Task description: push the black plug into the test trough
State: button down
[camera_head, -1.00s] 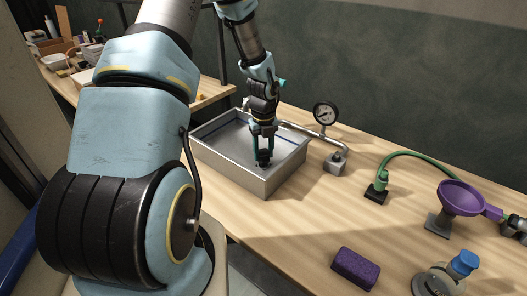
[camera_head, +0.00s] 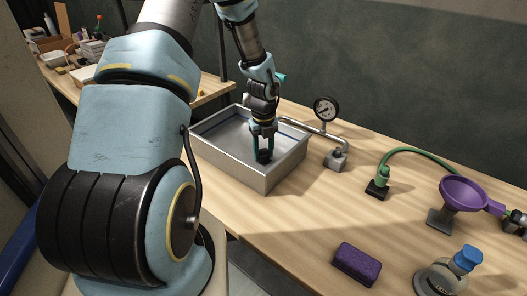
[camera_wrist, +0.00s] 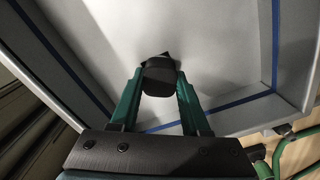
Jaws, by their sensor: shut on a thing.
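The test trough (camera_head: 272,180) is an open grey metal tray with a blue line along its inner walls, standing on the wooden table. My gripper (camera_head: 263,154) points down inside the trough. In the wrist view its green fingers (camera_wrist: 160,92) are shut on the black plug (camera_wrist: 160,77). In the head view the plug (camera_head: 264,157) is a small dark block low between the fingertips. It is close to the trough floor; I cannot tell if it is touching or seated. The plug's underside is hidden.
A pressure gauge (camera_head: 326,109) on a pipe stands at the trough's right. Farther right are a green hose fitting (camera_head: 379,185), a purple funnel (camera_head: 462,195), a purple sponge (camera_head: 357,264) and a blue-capped bottle (camera_head: 448,275). The table between trough and sponge is clear.

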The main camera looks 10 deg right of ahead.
jog(key=shift+c, duration=1.5)
grip_release()
jog(key=shift+r, duration=0.1)
jog(key=shift+r+p, duration=2.3)
jog(key=shift+r, duration=1.6)
